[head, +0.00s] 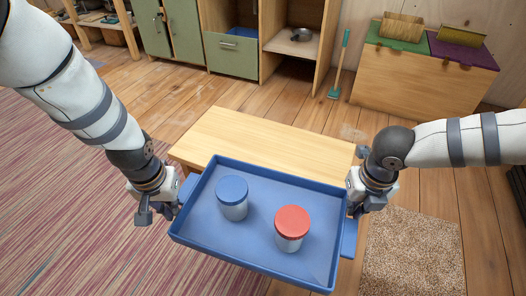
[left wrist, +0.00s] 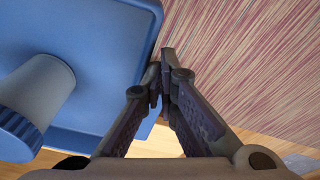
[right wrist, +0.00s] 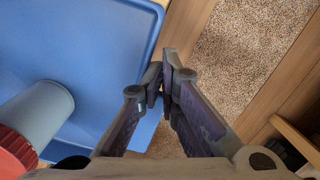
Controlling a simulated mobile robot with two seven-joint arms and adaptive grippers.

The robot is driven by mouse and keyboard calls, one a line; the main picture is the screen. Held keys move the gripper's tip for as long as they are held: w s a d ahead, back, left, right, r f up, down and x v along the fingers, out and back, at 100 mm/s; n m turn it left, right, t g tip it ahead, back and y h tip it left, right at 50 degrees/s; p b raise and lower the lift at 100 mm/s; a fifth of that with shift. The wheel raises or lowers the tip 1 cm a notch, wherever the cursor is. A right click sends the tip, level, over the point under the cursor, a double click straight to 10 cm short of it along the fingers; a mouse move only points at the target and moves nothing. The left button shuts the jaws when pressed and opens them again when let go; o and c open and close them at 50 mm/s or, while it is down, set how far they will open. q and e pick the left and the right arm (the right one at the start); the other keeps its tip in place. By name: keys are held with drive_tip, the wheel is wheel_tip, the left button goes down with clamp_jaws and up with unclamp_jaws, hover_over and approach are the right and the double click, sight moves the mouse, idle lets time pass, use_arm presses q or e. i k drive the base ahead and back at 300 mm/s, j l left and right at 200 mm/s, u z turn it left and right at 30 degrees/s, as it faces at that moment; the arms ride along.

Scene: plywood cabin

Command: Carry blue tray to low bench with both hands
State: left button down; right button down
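The blue tray (head: 262,240) is held level or nearly so between my two grippers, turned slightly relative to the bench. It carries a jar with a blue lid (head: 232,198) and a jar with a red lid (head: 291,228), both upright. My left gripper (head: 166,205) is shut at the tray's left handle, and my right gripper (head: 360,203) is shut at its right handle. Both wrist views show the fingers close together beside the tray wall. The low bench (head: 265,137) lies behind and partly under the tray in the head view; its near part is hidden. The gap between them cannot be judged.
The visible bench top is clear. A striped rug (head: 70,200) lies left and a beige mat (head: 412,250) lies right. Cabinets (head: 235,50), a green brush (head: 340,65) and a wooden chest (head: 425,80) stand at the back.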

sight(263, 148)
drive_tip(key=i, duration=1)
